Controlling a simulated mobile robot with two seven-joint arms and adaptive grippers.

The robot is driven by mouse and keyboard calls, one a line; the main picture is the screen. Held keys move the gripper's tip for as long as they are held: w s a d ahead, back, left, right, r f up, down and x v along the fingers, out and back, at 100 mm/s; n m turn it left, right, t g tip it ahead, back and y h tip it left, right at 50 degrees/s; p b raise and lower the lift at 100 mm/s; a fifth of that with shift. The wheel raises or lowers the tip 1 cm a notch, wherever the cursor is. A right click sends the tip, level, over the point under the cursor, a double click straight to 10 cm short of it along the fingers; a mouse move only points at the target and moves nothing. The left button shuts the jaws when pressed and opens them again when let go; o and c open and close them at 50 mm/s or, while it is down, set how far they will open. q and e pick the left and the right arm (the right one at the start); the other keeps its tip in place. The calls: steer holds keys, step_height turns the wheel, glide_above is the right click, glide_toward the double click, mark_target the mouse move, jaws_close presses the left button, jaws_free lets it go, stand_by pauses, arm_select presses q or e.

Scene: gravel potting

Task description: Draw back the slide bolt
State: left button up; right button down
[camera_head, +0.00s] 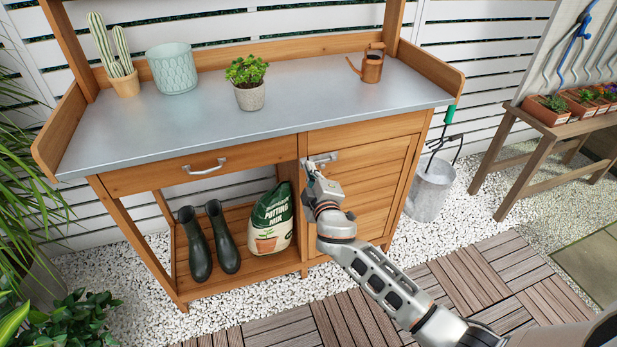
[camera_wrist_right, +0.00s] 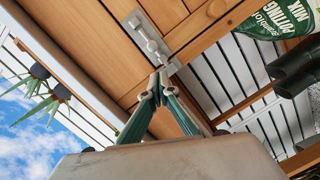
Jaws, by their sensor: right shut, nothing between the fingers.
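The metal slide bolt (camera_head: 326,157) is at the top left corner of the wooden cupboard door (camera_head: 365,185), under the bench top. In the right wrist view the slide bolt (camera_wrist_right: 143,30) shows as a grey plate with a rod and a small knob. My right gripper (camera_head: 313,168) is in front of the bolt. In its wrist view the right gripper (camera_wrist_right: 160,74) has its green-lined fingers brought together at the tips, empty, close to the end of the bolt. I cannot tell whether the tips touch it. My left gripper is not in view.
The metal bench top (camera_head: 290,105) overhangs the door. A drawer handle (camera_head: 205,167) sticks out to the left. Boots (camera_head: 195,245) and a potting mix bag (camera_head: 270,222) stand on the lower shelf. A metal bucket (camera_head: 430,190) stands to the right.

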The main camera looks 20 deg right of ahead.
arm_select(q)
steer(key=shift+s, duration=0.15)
arm_select(e)
steer(key=shift+w+d+f, duration=0.1)
steer(key=shift+d+f, duration=0.2)
steer(key=shift+d, duration=0.3)
steer(key=shift+d+f, duration=0.3)
steer(key=shift+d, duration=0.3)
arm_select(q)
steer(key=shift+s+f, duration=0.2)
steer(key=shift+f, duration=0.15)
arm_select(e)
steer(key=d, duration=0.3)
steer(key=shift+d, duration=0.15)
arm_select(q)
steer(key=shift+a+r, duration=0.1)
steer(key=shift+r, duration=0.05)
arm_select(e)
steer(key=shift+r, duration=0.1)
